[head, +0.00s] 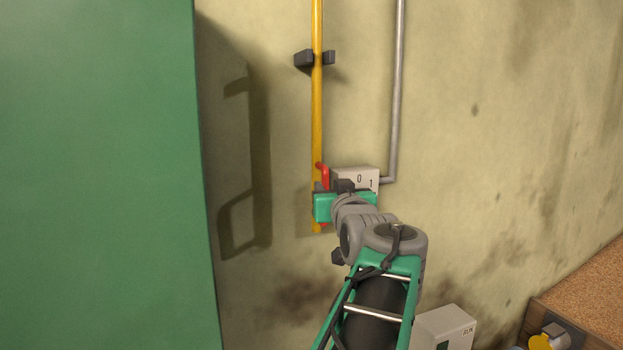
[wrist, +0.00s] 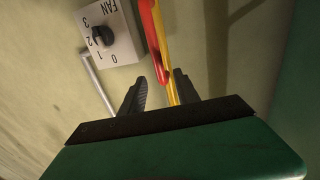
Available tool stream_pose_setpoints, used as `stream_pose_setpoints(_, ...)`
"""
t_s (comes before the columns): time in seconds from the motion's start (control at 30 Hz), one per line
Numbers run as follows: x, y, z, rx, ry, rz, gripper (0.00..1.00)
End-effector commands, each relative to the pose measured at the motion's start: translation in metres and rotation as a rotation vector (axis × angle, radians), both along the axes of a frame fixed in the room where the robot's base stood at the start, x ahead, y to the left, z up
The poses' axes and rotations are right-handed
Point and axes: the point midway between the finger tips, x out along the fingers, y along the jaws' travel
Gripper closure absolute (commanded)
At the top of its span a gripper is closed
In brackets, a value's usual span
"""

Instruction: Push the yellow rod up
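The yellow rod (head: 317,110) runs vertically along the wall in the head view, through a dark guide bracket (head: 304,59). A red part (head: 322,172) sits at its lower section. In the wrist view the rod (wrist: 171,70) and the red part (wrist: 154,42) stand in front of my gripper (wrist: 160,84). My gripper's two dark fingers are apart, and the rod's line runs between them, closer to the right finger. I cannot tell whether the rod is between the fingertips or beyond them. In the head view the fingers are hidden by the green gripper body.
A FAN switch box (wrist: 109,38) with a dark knob is close beside the rod; it also shows in the head view (head: 352,178). A grey pipe (head: 397,90) runs up from it. A green panel (head: 100,170) fills the left. A RUN box (head: 445,325) is low right.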

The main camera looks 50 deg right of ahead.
Motion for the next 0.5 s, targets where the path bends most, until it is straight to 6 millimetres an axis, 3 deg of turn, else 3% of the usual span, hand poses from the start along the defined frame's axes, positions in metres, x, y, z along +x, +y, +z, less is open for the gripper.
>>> stream_pose_setpoints(0.3, 0.044, -0.037, 0.002, 0.003, 0.002, 0.002, 0.62)
stream_pose_setpoints(0.5, 0.051, -0.044, -0.001, 0.002, 0.002, 0.001, 0.62)
